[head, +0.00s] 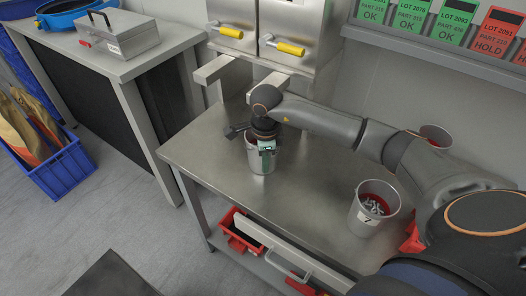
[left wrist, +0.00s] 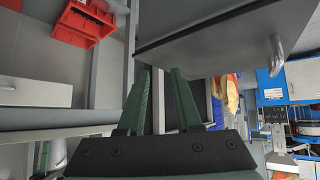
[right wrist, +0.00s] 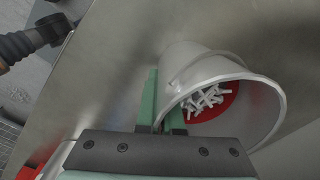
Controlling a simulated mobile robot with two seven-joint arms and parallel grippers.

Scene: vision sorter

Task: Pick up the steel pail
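A steel pail (head: 262,161) stands near the middle of the steel bench, below my right gripper (head: 265,145). In the right wrist view a steel pail (right wrist: 178,62) shows white screw-like parts and red inside. The green fingers of my right gripper (right wrist: 162,105) are close together at its rim, with the wall between them. A second steel pail (head: 361,222), with a white label and similar parts inside, stands at the right of the bench. My left gripper (left wrist: 158,95) is open and empty in the left wrist view and out of the head view.
The steel bench (head: 300,205) is clear between the two pails. A cabinet with yellow handles (head: 290,48) stands behind. Red bins (head: 240,235) and an open drawer (head: 285,252) lie below the front edge. A grey side table (head: 140,62) and blue crate (head: 62,170) stand left.

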